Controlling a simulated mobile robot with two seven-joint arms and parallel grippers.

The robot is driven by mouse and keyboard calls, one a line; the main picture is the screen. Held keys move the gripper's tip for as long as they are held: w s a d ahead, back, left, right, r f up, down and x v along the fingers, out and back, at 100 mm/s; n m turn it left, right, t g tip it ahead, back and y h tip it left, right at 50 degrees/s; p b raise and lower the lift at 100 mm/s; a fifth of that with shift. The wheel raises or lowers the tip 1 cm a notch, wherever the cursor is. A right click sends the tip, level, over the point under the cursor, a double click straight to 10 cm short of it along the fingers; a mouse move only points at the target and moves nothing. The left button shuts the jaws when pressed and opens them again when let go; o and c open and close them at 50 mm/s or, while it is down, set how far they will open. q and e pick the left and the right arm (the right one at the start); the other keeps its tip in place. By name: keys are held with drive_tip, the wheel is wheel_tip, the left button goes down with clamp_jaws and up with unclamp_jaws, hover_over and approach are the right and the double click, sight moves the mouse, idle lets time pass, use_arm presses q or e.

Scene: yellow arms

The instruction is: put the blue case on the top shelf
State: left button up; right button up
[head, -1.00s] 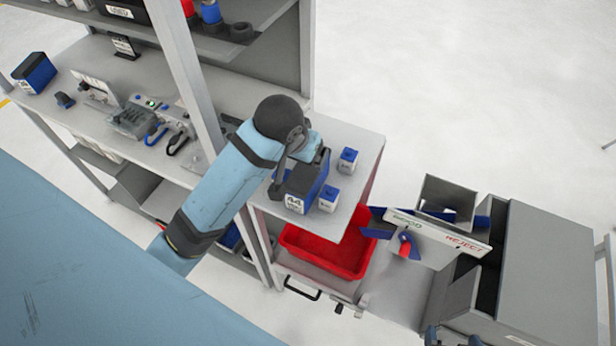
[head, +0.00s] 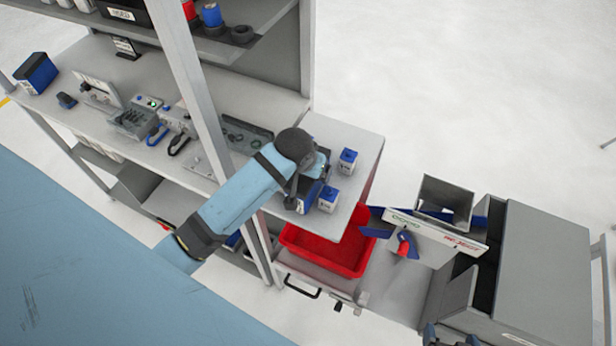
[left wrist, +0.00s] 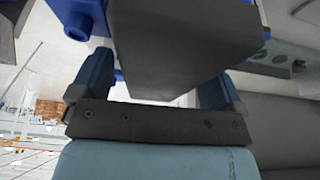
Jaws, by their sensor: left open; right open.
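A blue and dark case (head: 311,193) stands on the right end of the workbench top, partly hidden by my left arm. In the left wrist view the case (left wrist: 175,45) fills the space in front of my left gripper (left wrist: 155,70). The left gripper's fingers are apart, one toward each side of the case; contact cannot be told. The shelf (head: 262,28) above the bench shows at the top. My right gripper (head: 452,338) is open at the bottom edge, partly cut off and away from the case.
Two small blue-and-white boxes (head: 347,161) (head: 328,199) stand close to the case. A similar blue case (head: 36,72) is at the bench's far left. A grey upright post (head: 190,85) rises left of my arm. A red bin (head: 335,254) sits below the bench end.

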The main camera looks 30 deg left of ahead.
use_arm(q)
drive_tip(key=shift+f, duration=0.2)
idle(0.6)
drive_tip(key=c, duration=1.3)
